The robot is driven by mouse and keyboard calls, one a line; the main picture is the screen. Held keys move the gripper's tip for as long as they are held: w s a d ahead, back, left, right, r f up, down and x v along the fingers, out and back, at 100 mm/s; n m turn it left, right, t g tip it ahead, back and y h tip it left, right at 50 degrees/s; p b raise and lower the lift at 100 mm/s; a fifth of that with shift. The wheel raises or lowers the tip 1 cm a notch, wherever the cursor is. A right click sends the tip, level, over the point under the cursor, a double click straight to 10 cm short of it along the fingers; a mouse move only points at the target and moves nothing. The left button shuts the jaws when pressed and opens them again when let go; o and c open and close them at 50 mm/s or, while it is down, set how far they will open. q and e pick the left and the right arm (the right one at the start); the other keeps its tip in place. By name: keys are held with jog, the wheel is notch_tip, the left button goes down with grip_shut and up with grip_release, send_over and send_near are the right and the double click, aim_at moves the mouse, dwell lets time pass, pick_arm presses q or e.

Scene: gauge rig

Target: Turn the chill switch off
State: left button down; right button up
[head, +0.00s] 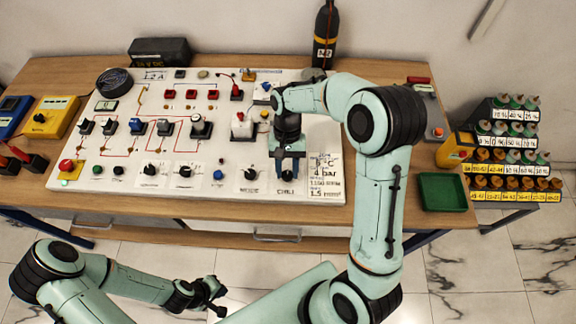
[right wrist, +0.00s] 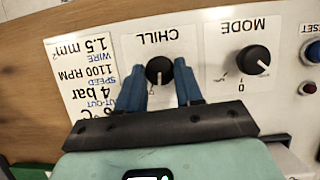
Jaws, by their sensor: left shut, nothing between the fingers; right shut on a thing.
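The chill switch (right wrist: 158,71) is a round black knob on the white panel, with the word CHILL beside it. It shows between the blue fingers of my right gripper (right wrist: 160,84) in the right wrist view, which sees the panel upside down. A pale pointer mark shows on the knob; its exact setting is hard to read. In the head view my right gripper (head: 289,168) reaches down over the chill switch (head: 287,175) at the panel's front edge. My left gripper (head: 216,297) is shut and empty, low in front of the table.
The mode knob (right wrist: 253,60) is a similar black knob beside the chill switch. A printed label (right wrist: 85,75) lies on its other side. The panel (head: 130,180) carries several other switches and wires. A green tray (head: 442,192) and bottle racks (head: 515,183) stand to the right.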

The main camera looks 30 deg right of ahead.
jog(key=n+h, duration=0.1)
jog(key=n, duration=0.3)
jog(key=shift+w+a+n+h+p, duration=0.1)
jog(key=shift+a+n+h+p, duration=0.1)
jog(key=shift+n+h+p, duration=0.15)
jog(key=shift+a+n+h, duration=0.15)
jog(key=shift+n+h, duration=0.6)
jog(key=shift+n, duration=1.1)
jog(key=o, duration=1)
jog(key=shift+o, duration=0.2)
jog(key=shift+r, duration=0.1)
jog(key=v, duration=1.3)
jog(key=shift+w, duration=0.25)
